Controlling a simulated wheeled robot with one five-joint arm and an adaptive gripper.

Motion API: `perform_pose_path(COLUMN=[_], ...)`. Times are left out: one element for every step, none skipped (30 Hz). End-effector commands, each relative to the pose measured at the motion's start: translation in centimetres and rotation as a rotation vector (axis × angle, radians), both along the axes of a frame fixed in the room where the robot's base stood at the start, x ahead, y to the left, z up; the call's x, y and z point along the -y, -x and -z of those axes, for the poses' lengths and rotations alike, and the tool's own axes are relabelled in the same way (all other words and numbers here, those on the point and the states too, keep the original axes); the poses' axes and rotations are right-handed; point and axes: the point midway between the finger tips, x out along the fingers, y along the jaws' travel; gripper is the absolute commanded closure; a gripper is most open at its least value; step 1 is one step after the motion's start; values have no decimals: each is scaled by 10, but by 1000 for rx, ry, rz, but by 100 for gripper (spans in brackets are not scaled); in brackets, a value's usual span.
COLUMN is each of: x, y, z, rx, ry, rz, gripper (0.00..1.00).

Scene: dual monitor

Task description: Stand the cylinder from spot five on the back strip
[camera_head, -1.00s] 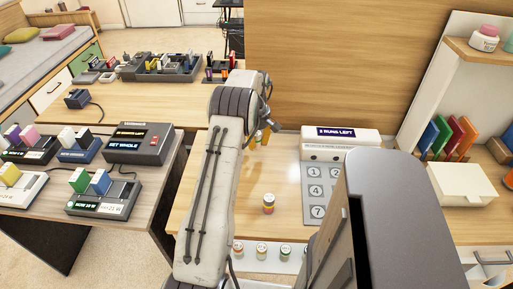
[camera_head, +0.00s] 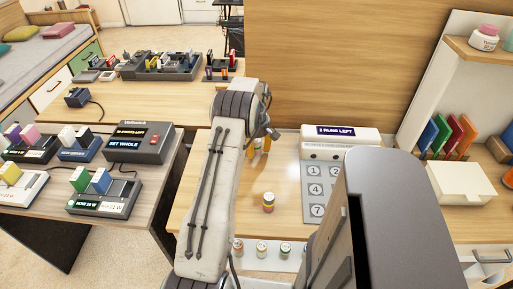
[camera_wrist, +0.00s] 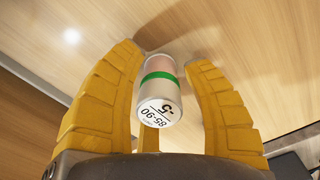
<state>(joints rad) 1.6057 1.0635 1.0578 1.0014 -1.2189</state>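In the wrist view a white cylinder (camera_wrist: 160,103) with a green band, its end marked "85-90" and "5", sits between the two yellow fingers of my gripper (camera_wrist: 165,72). The fingers close in on both its sides, and it appears gripped. Wood surface shows behind it. In the head view my gripper (camera_head: 261,145) points down over the back part of the desk, left of the numbered pad (camera_head: 316,190); the cylinder is not clear there. The pad's spot five is hidden by my body.
Another cylinder (camera_head: 268,202) with a yellow band stands alone on the desk (camera_head: 225,205). Several cylinders (camera_head: 262,250) stand along a pale front strip. A wooden panel (camera_head: 340,60) rises behind. A white box (camera_head: 462,185) and upright coloured folders (camera_head: 447,140) are right.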

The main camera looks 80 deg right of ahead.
Motion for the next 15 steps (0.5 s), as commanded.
perform_pose_path(x=[0, 0, 0, 0, 0, 0, 0, 0, 0, 0, 0, 0, 0, 0, 1], y=[0, 0, 0, 0, 0, 0, 0, 0, 0, 0, 0, 0, 0, 0, 0], z=[0, 0, 0, 0, 0, 0, 0, 0, -1, -2, -4, -6, -8, -11, -16], rx=[0, 0, 0, 0, 0, 0, 0, 0, 0, 0, 0, 0, 0, 0, 0], ry=[0, 0, 0, 0, 0, 0, 0, 0, 0, 0, 0, 1, 2, 2, 3], rz=[0, 0, 0, 0, 0, 0, 0, 0, 0, 0, 0, 0, 0, 0, 0], gripper=[50, 50, 50, 50, 50, 50, 50, 50, 50, 50, 50, 50, 50, 50, 50])
